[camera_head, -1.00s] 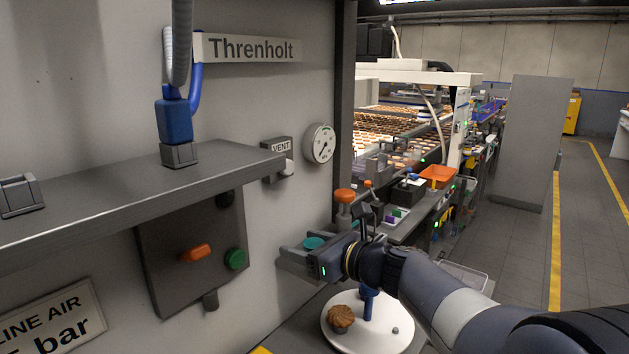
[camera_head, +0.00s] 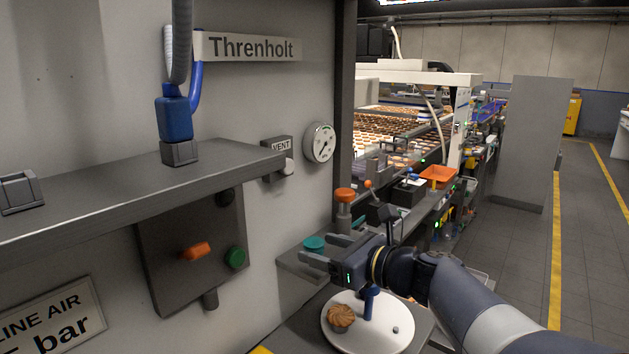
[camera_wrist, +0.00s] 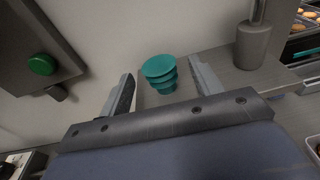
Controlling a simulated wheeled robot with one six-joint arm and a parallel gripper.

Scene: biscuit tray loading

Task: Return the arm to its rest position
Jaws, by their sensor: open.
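My gripper (camera_head: 322,250) is open and empty, at the end of my arm above the right part of the white round plate. In the wrist view its two fingers (camera_wrist: 160,88) stand apart, with a teal ribbed knob (camera_wrist: 159,74) showing beyond and between them. In the head view the teal knob (camera_head: 314,243) stands on a grey ledge (camera_head: 291,259) just past the fingertips. I see no contact between the fingers and the knob.
A white round plate (camera_head: 345,341) with a blue post (camera_head: 369,301) and a brown biscuit (camera_head: 340,317) lies below my gripper. An orange-topped post (camera_head: 345,196) stands behind it. A grey shelf (camera_head: 120,189) and a panel with a green button (camera_head: 235,258) are at left. Open floor (camera_head: 520,270) is at right.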

